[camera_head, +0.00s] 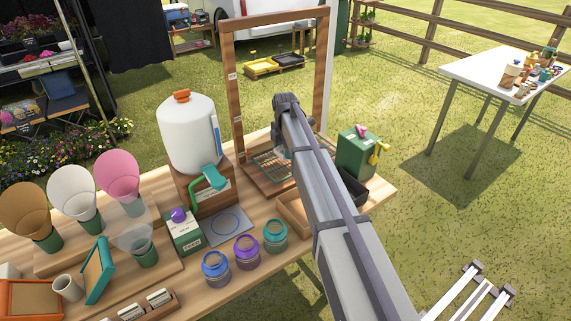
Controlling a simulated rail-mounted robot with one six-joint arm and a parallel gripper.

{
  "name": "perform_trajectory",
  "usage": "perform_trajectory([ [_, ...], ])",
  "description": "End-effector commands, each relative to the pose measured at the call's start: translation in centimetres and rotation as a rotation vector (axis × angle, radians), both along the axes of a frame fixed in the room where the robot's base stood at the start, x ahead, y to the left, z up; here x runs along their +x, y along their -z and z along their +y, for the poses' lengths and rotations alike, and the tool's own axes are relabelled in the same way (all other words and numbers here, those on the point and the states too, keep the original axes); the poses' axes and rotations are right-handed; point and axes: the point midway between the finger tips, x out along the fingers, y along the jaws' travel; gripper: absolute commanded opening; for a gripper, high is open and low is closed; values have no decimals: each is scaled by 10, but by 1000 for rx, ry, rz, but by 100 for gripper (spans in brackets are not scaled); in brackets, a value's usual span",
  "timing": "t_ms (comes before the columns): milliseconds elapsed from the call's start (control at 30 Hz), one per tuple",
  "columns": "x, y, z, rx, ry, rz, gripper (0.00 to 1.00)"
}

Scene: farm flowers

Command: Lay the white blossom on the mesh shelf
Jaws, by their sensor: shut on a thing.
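A mesh shelf (266,162), a wire grid on a wooden base, lies at the foot of a tall wooden frame (230,100) on the table. My arm crosses in front of the shelf's right part, so only its left part shows clearly. I cannot make out the white blossom in this view. My gripper is not visible; my arm's upper joint hides the area behind it.
A white tank (187,135) with an orange cap stands left of the frame. A green box (356,152) and a wooden tray (294,217) are near my arm. Several jars, including a purple one (247,252), line the front. Paper cones (75,195) stand at the left.

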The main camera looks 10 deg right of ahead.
Motion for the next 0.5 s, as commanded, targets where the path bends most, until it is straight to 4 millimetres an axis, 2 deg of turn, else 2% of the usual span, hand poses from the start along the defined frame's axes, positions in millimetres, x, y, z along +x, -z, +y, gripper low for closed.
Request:
perform_trajectory([
  [200, 0, 39, 0, 0, 0, 0, 34],
  [500, 0, 36, 0, 0, 0, 0, 34],
])
